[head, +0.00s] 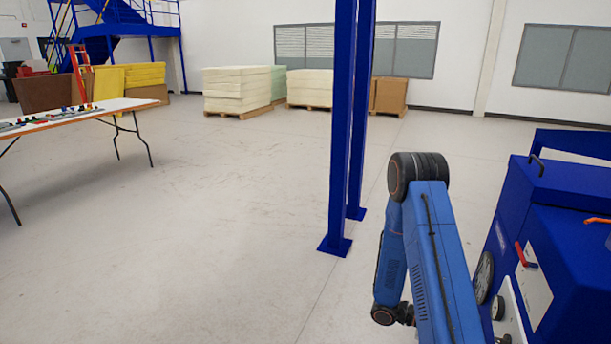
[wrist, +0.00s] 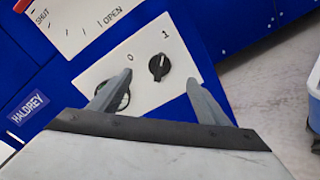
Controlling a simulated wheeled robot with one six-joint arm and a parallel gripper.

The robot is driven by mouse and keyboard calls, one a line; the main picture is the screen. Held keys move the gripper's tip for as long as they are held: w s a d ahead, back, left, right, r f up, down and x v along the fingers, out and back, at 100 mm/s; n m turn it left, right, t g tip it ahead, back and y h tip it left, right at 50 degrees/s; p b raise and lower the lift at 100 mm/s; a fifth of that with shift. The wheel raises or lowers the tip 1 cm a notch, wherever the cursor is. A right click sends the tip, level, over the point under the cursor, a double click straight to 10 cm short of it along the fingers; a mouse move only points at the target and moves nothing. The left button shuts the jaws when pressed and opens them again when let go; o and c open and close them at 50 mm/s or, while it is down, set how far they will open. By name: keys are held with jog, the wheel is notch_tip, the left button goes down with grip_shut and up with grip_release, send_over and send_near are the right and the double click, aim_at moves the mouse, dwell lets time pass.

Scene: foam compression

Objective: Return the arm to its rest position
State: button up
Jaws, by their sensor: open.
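My gripper (wrist: 159,78) is open and empty in the wrist view, its two grey fingers apart in front of a white switch plate (wrist: 100,75) on a blue machine. A black knob (wrist: 159,66) with the marks 0 and 1 shows between and beyond the fingertips. A round part is half hidden behind the left finger. I cannot tell whether the fingers touch the plate. In the head view my blue arm (head: 432,255) is bent beside the blue machine (head: 568,190) at the right; my gripper is not visible there.
The machine carries a SHUT/OPEN plate (wrist: 85,20), a red lever (head: 525,254) and a round gauge (head: 484,278). Blue posts (head: 341,130) stand just left of my arm. A table (head: 75,115) is far left, foam stacks (head: 237,90) at the back. The floor between is clear.

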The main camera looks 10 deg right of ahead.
jog(key=s+a+r+m+t+y, duration=0.1)
jog(key=s+a+r+t+y, duration=0.3)
jog(key=a+r, duration=0.5)
jog(key=s+a+r+m+t+y, duration=0.1)
jog(key=s+a+r+t+y, duration=0.4)
jog(key=a+r, duration=0.4)
jog(key=s+a+r+m+t+y, duration=0.1)
jog(key=s+a+r+t+y, duration=0.4)
jog(key=a+r, duration=0.5)
notch_tip(320, 180, up, 2)
jog(key=shift+s+r+y, duration=0.2)
jog(key=shift+y, duration=0.4)
